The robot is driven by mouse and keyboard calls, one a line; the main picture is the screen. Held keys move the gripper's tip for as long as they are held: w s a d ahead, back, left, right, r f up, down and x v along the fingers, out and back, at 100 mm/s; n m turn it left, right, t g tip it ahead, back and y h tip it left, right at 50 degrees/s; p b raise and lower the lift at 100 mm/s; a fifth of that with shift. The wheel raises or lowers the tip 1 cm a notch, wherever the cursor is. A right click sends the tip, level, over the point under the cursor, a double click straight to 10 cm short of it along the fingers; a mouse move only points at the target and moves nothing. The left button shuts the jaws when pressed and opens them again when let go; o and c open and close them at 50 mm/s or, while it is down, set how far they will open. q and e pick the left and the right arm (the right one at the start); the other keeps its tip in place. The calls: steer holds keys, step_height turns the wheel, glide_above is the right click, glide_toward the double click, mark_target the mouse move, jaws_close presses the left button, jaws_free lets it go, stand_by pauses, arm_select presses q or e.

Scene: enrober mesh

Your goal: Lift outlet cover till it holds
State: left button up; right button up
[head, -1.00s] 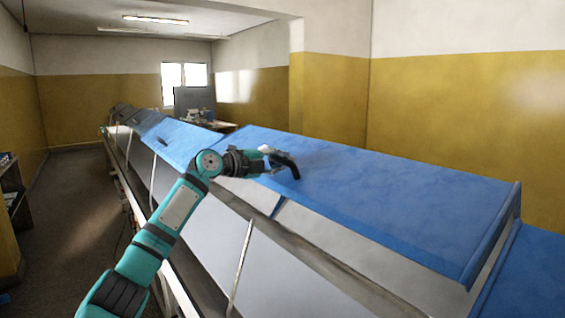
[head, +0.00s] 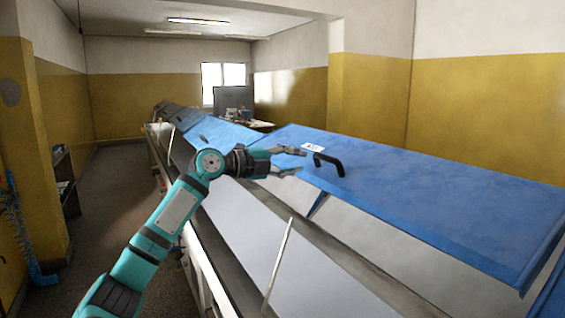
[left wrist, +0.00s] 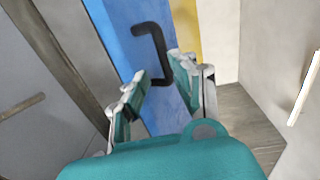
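The outlet cover (head: 430,205) is the long blue panel on the right in the head view. It slopes and its lower edge stands clear of the pale machine body below. A black handle (head: 329,163) and a white label (head: 312,147) are on its near-left part. My left gripper (head: 299,161) is open and empty, just left of the handle and apart from it. In the left wrist view the handle (left wrist: 157,42) shows beyond the spread fingers (left wrist: 158,72), against the blue cover (left wrist: 118,28). My right gripper is in no view.
A dark strut (head: 318,204) shows under the cover's left end. A further blue cover (head: 215,135) lies along the machine beyond. A thin pale rod (head: 278,262) stands at the near side. The aisle floor (head: 110,215) on the left is clear.

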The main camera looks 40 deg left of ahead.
arm_select(q)
steer(key=shift+v, duration=1.65)
steer(key=shift+s, duration=0.1)
steer(key=shift+f, duration=0.1)
